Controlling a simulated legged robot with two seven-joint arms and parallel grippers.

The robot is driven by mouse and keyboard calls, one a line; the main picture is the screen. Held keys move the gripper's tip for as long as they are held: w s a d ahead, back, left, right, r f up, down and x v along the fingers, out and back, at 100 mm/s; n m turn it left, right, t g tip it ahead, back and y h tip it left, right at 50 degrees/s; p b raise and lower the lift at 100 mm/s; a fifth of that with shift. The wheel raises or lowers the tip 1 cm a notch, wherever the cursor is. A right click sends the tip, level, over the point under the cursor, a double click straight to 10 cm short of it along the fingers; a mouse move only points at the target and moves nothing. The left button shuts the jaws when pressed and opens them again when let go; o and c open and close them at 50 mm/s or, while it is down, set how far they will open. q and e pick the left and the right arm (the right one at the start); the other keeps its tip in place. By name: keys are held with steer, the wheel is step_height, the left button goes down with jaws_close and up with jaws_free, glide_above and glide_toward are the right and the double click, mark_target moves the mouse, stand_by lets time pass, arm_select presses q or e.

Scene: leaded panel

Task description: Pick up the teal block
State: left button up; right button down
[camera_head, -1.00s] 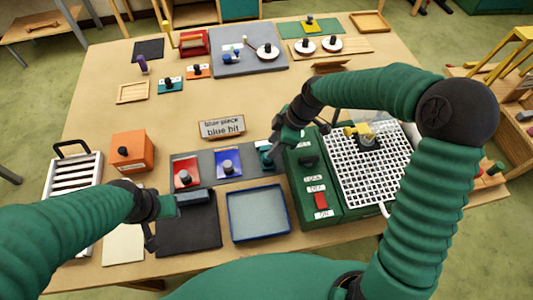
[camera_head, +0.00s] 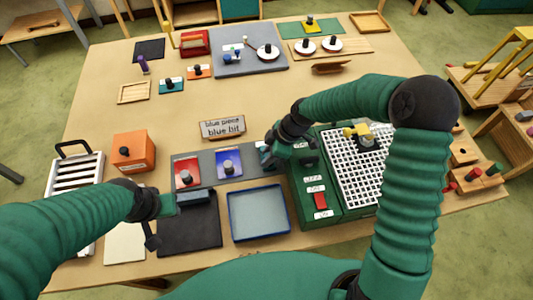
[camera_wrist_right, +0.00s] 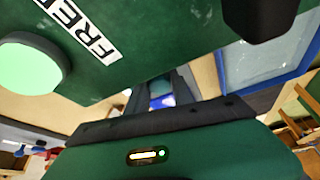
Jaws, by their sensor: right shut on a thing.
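The teal block (camera_head: 265,148) is at the right end of the grey strip, beside the green machine, and mostly hidden by my right gripper (camera_head: 268,157). That gripper is shut on the block; the contact itself is hard to see. I cannot tell whether the block is lifted off the strip. In the right wrist view the fingers point away, and the block is not clearly visible. My left gripper (camera_head: 172,203) is over the black mat at the front left, by a dark bar-shaped piece (camera_head: 196,197). Its jaws are not clear.
A red block (camera_head: 187,172) and a blue block (camera_head: 229,163) with knobs stand left of the teal one. The green machine (camera_head: 305,180) with a white grid is close on the right. A blue-rimmed tray (camera_head: 231,225) lies in front. A sign (camera_head: 222,127) stands behind.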

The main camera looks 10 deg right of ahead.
step_height(320, 180, up, 10)
steer(key=shift+r+b, duration=0.1)
steer(key=shift+b, duration=0.25)
steer(key=c, duration=1.8)
jaws_free()
jaws_close()
